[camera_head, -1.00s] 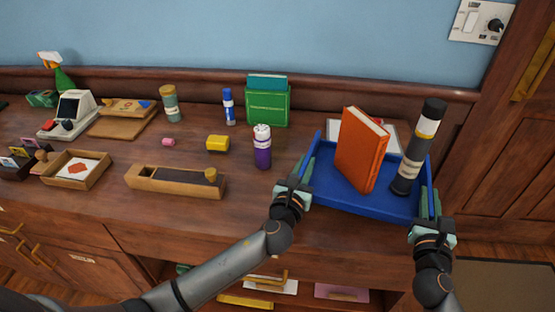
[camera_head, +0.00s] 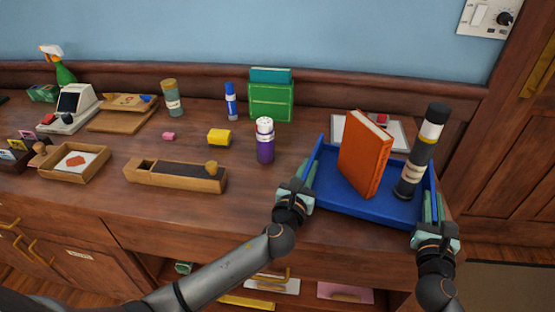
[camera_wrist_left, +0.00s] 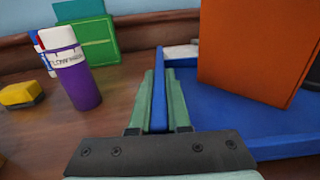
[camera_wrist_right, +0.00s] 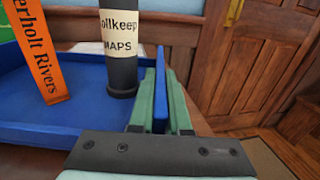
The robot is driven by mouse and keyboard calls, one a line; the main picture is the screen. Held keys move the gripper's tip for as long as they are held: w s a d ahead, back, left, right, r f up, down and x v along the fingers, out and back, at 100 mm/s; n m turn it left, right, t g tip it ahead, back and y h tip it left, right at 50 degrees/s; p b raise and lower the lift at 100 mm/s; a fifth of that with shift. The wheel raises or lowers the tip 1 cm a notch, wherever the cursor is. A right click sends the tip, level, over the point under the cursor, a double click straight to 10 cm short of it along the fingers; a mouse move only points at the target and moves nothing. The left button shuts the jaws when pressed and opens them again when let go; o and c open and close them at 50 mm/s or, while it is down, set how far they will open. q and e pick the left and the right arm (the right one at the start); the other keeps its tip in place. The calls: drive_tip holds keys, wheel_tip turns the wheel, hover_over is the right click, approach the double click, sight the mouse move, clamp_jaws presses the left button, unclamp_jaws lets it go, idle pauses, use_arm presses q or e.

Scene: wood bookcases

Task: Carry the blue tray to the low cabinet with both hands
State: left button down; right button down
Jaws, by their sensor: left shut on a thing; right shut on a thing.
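The blue tray (camera_head: 345,202) is at the right end of the wooden cabinet top in the head view. An orange book (camera_head: 365,155) stands in it, and a black tube (camera_head: 421,150) with pale bands stands tilted beside the book. My left gripper (camera_head: 299,186) is shut on the tray's left wall (camera_wrist_left: 159,92). My right gripper (camera_head: 433,212) is shut on its right wall (camera_wrist_right: 160,90). In the right wrist view the tube's label reads "MAPS". I cannot tell whether the tray's underside touches the cabinet top.
A purple bottle (camera_head: 265,142) stands just left of the tray. A white board (camera_head: 388,131) lies behind it. A green holder (camera_head: 271,98), a yellow block (camera_head: 219,137) and a wooden box (camera_head: 176,176) are further left. A wooden door (camera_head: 508,170) is at the right.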

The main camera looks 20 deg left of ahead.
use_arm(q)
drive_tip(key=shift+f+b, duration=0.65)
drive_tip(key=shift+f, duration=0.05)
use_arm(e)
drive_tip(key=shift+f, duration=0.7)
use_arm(q)
drive_tip(key=c, duration=0.9)
unclamp_jaws()
use_arm(e)
drive_tip(key=c, duration=0.9)
unclamp_jaws()
use_arm(q)
drive_tip(key=shift+s, duration=0.1)
drive_tip(key=s, duration=1.1)
drive_tip(key=shift+s+d, duration=0.25)
drive_tip(key=shift+s, duration=0.15)
use_arm(e)
drive_tip(key=shift+s, duration=0.1)
drive_tip(key=s, duration=1.2)
drive_tip(key=shift+d, duration=0.25)
use_arm(q)
drive_tip(key=shift+s, duration=0.15)
